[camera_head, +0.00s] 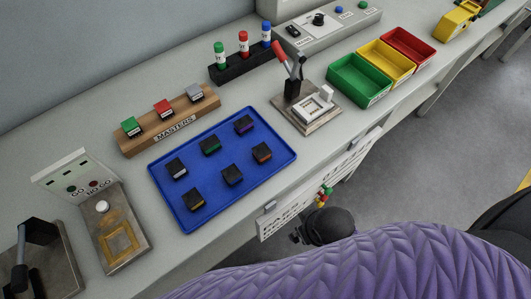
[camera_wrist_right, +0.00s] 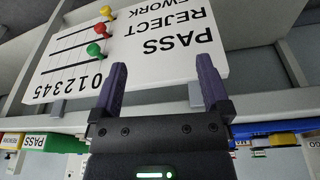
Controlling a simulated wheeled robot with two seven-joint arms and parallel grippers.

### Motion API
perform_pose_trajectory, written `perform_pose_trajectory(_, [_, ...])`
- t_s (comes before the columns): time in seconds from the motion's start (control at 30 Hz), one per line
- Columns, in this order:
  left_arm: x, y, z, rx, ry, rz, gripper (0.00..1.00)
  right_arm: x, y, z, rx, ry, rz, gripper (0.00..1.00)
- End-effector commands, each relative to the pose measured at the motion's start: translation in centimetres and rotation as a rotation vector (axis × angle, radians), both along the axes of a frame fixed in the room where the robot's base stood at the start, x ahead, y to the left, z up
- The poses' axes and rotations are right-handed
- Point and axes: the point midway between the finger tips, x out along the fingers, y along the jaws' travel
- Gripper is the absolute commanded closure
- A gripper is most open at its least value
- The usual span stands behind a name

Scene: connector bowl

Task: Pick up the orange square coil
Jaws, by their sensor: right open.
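The orange square coil (camera_head: 262,153) is a small dark block with orange on it. It lies on the right side of the blue tray (camera_head: 216,129), among several similar blocks with other colours. My right gripper (camera_wrist_right: 162,75) shows in the right wrist view with its two purple fingers apart and nothing between them. It faces the white tally board at the bench front, away from the coil. A dark rounded part, likely of my right arm, shows below the bench edge in the head view. My left gripper is out of view.
The tally board (camera_wrist_right: 125,45) with coloured beads hangs from the bench's front edge. A lever fixture (camera_head: 322,118) stands right of the tray, with green (camera_head: 358,82), yellow and red bins beyond. A wooden masters block (camera_head: 170,119) lies behind the tray. A go/no-go gauge (camera_head: 118,235) stands left.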

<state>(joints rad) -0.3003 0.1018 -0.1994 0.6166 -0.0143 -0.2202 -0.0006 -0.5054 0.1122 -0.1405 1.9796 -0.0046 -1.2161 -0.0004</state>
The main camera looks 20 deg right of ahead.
Motion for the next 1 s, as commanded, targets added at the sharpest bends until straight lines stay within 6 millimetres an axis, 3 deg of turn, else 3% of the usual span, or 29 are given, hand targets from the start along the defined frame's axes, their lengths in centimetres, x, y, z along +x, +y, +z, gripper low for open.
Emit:
perform_pose_trajectory(0.33, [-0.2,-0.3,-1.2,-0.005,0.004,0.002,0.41,-0.2,0.0,9.6,0.013,-0.066,-0.007,0.03])
perform_pose_trajectory(0.7, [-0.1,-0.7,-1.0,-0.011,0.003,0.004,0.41,6.8,3.3,7.3,0.212,-0.533,0.193,0.03])
perform_pose_trajectory(1.0, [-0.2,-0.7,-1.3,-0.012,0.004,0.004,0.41,10.3,2.6,7.6,0.261,-0.862,0.171,0.03])
